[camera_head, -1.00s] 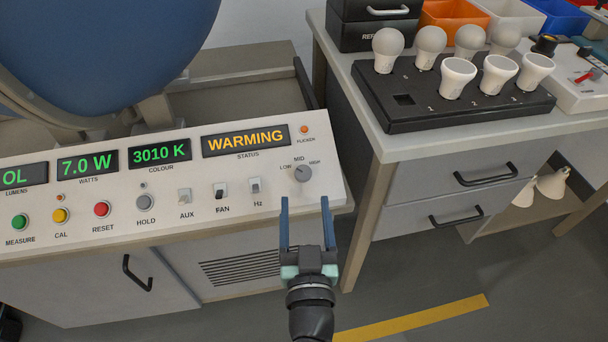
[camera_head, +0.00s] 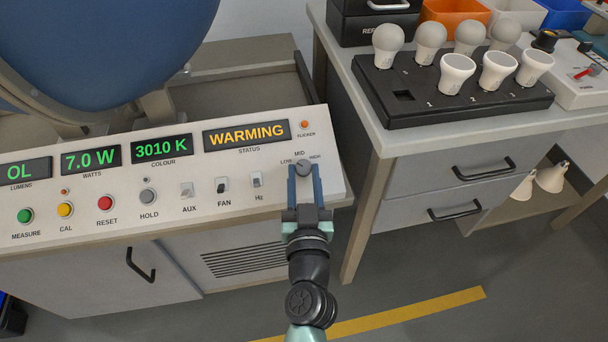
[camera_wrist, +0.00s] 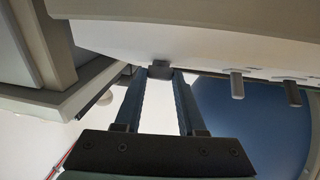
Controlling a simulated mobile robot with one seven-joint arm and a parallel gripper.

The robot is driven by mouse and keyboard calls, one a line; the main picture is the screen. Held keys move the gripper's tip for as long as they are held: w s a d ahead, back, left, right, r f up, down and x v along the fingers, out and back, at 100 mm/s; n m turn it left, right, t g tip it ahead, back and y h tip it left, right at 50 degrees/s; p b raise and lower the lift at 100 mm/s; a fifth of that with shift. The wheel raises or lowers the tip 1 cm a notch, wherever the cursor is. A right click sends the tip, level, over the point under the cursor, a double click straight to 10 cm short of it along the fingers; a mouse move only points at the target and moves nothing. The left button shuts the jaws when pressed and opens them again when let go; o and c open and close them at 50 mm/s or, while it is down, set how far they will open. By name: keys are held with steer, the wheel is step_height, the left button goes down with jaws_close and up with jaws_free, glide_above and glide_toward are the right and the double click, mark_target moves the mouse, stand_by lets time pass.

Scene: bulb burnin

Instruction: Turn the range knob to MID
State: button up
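The range knob (camera_head: 303,168) is a small grey dial at the right end of the sloped white panel, with LOW, MID and HIGH printed around it. My gripper (camera_head: 304,172) reaches it from the front, with one blue finger on each side. In the wrist view the dark knob (camera_wrist: 159,70) sits between the two fingertips, which appear closed against its sides. The fingers partly cover the knob in the head view, and I cannot make out which label its pointer faces.
The Hz switch (camera_head: 256,180) and FAN switch (camera_head: 222,185) stand left of my gripper. A flicker lamp (camera_head: 304,125) is above the knob. A side bench holds a black bulb rack (camera_head: 400,110).

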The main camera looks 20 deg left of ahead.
jaws_close()
